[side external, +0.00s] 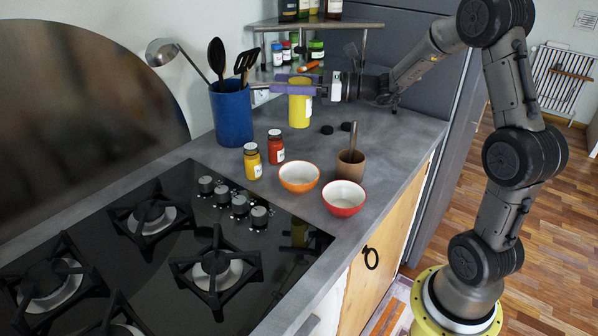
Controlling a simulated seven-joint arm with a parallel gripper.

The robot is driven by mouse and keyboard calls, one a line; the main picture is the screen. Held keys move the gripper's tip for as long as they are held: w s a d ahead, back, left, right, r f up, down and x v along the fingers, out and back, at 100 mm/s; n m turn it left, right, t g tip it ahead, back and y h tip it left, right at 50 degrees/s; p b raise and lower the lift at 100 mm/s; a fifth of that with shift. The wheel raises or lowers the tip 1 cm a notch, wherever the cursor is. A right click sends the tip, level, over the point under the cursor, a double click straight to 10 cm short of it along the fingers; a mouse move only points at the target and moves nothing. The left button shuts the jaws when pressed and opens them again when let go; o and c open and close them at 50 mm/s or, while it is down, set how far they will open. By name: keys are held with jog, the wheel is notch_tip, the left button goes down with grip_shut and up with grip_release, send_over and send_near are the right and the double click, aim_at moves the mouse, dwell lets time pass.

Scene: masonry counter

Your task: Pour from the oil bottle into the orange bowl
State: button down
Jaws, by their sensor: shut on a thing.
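The oil bottle appears to be the yellow, cylinder-shaped container (300,110) with a pale label, at the back of the counter. My gripper (297,84) reaches in from the right and is shut on its upper part. Purple pieces show at the grip, and the container's top is partly hidden there. It looks upright; I cannot tell whether its base touches the counter. The orange bowl (299,190) stands nearer the camera, beside the hob, apart from the container. Its pale inside looks empty.
A red bowl (343,210) and a brown cup (350,170) with a utensil stand right of the orange bowl. A blue utensil holder (232,115) is left of my gripper. A corner shelf (335,24) holds bottles above.

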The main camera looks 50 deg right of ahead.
jog(key=s+a+f, duration=0.1)
jog(key=s+a, duration=0.6)
jog(key=a, duration=0.2)
notch_tip(320, 180, down, 8)
jog(key=shift+d, duration=0.15)
jog(key=shift+w, duration=0.1)
jog(key=shift+s+a+f+m+g, duration=0.3)
jog(key=shift+f+m, duration=0.85)
jog(key=shift+m, duration=0.45)
jog(key=shift+s+a+f+m+g, duration=0.25)
jog(key=shift+a+f+m+g, duration=0.1)
jog(key=shift+f+m, duration=1.05)
jog(key=shift+s+a+f+m+g, duration=0.3)
jog(key=shift+f+m, duration=0.65)
jog(key=shift+m, duration=0.85)
jog(key=shift+s+a+m, duration=0.15)
jog(key=shift+m, duration=0.25)
jog(key=shift+s+a+m+g, duration=0.3)
jog(key=shift+a+m, duration=0.15)
jog(key=shift+m, duration=0.55)
